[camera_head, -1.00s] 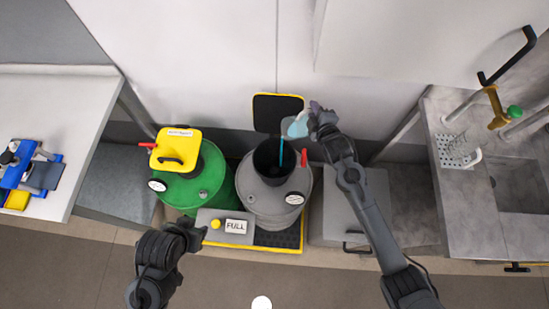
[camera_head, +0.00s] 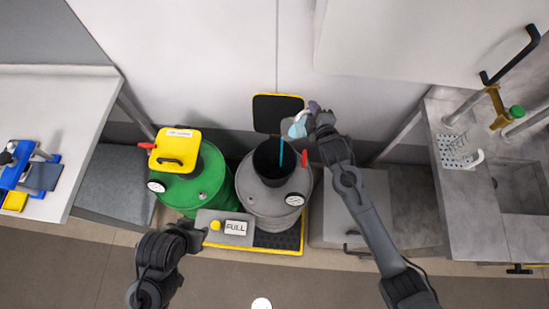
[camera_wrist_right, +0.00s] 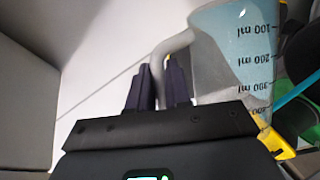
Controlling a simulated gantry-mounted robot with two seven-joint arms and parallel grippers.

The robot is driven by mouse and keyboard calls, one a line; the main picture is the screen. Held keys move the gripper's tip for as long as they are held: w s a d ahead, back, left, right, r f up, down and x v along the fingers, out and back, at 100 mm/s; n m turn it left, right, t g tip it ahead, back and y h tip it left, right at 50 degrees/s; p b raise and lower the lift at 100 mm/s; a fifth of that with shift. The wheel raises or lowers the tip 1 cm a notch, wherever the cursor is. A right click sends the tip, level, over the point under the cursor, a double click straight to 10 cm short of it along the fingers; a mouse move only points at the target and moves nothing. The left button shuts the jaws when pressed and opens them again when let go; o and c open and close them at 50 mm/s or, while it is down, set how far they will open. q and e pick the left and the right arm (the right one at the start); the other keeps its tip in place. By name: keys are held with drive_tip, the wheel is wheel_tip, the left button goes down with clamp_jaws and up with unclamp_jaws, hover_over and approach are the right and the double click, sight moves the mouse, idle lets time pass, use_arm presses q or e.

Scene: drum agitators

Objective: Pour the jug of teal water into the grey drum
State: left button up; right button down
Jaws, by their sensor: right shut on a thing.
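The jug (camera_head: 298,125) is tilted over the grey drum (camera_head: 262,200), and a thin teal stream (camera_head: 281,153) falls from it into the drum's black open mouth (camera_head: 270,172). The drum's yellow-edged lid (camera_head: 278,112) stands open behind. My right gripper (camera_head: 317,113) is shut on the jug's handle. In the right wrist view the fingers (camera_wrist_right: 158,85) are around the handle, and the clear jug (camera_wrist_right: 238,50) shows ml marks upside down with teal water inside. My left gripper (camera_head: 196,235) is near the FULL sign, apart from the drums; its fingertips are too small to read.
A green drum (camera_head: 190,190) with a shut yellow lid (camera_head: 175,150) stands left of the grey drum. A FULL sign (camera_head: 235,227) sits on a grey box in front. A sink counter (camera_head: 470,205) is at right, a bench (camera_head: 60,110) at left.

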drive_tip(key=shift+s+a, duration=0.1)
drive_tip(key=shift+s, duration=0.05)
idle(0.3)
drive_tip(key=shift+a+b, duration=0.15)
drive_tip(key=shift+b, duration=0.2)
drive_tip(key=shift+n, duration=0.3)
drive_tip(key=shift+s+a, duration=0.1)
drive_tip(key=shift+s, duration=0.05)
drive_tip(key=shift+a+r, duration=0.1)
drive_tip(key=shift+a, duration=0.05)
